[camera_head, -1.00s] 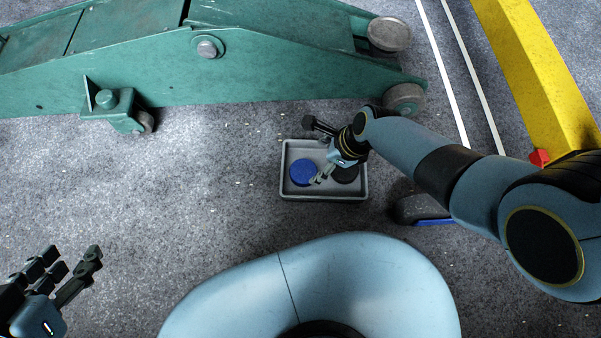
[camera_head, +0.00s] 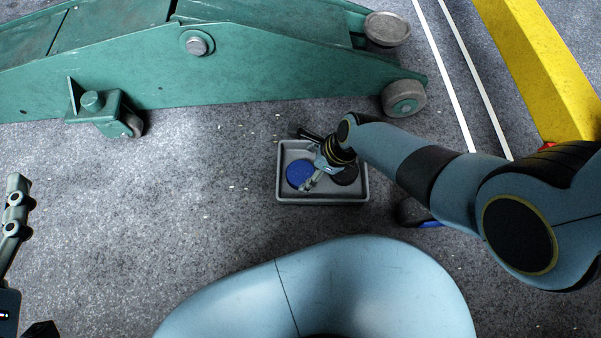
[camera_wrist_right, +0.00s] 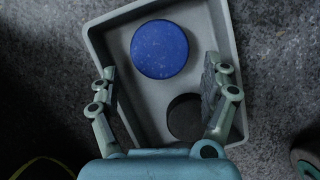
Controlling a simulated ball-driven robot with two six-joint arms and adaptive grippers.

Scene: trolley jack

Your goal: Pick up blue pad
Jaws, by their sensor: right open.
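The blue pad (camera_head: 298,174) is a round disc lying flat in the left part of a grey tray (camera_head: 322,200) on the floor. A black round pad (camera_head: 346,176) lies beside it on the right, partly covered by my gripper in the head view. My right gripper (camera_head: 303,160) is over the tray, open and empty. In the right wrist view, its fingers stand apart on either side of the blue pad (camera_wrist_right: 160,49), and the black pad (camera_wrist_right: 185,117) sits nearer the palm. My left gripper (camera_head: 14,225) is partly cut off at the left edge, so its opening is unclear.
A green trolley jack (camera_head: 250,75) with wheels lies behind the tray. A yellow beam (camera_head: 540,65) and white floor lines are at the right. A dark object with a blue edge (camera_head: 428,223) lies right of the tray, partly hidden by my arm. The floor left of the tray is clear.

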